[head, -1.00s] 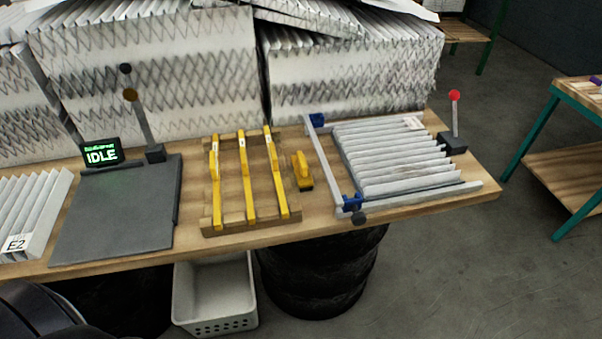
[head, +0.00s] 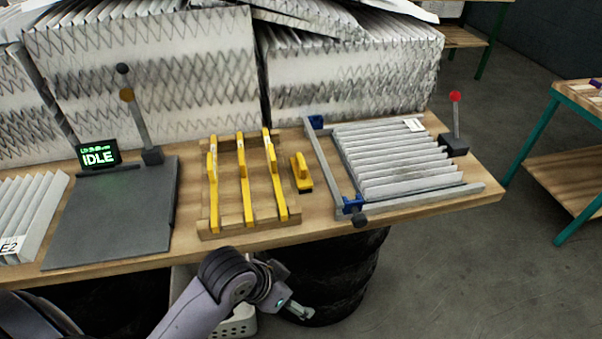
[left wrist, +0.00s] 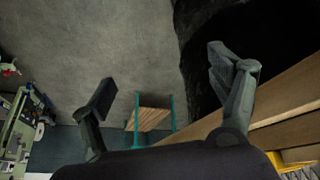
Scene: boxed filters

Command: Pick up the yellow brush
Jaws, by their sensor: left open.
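The yellow brush (head: 301,172) with dark bristles lies on the wooden workbench (head: 290,232), between the rack of yellow bars (head: 245,186) and the grey clamp frame. My left gripper (head: 297,311) is in front of the bench and below its edge, nearer to me than the brush and apart from it. In the left wrist view my left gripper (left wrist: 160,90) has its two dark fingers spread wide with nothing between them. The brush is not visible in the left wrist view. My right gripper does not show.
A grey clamp frame (head: 327,172) holds a pleated filter (head: 395,160) right of the brush. A grey plate (head: 110,225) and an IDLE display (head: 98,155) are at left. Big filter stacks (head: 150,80) stand behind.

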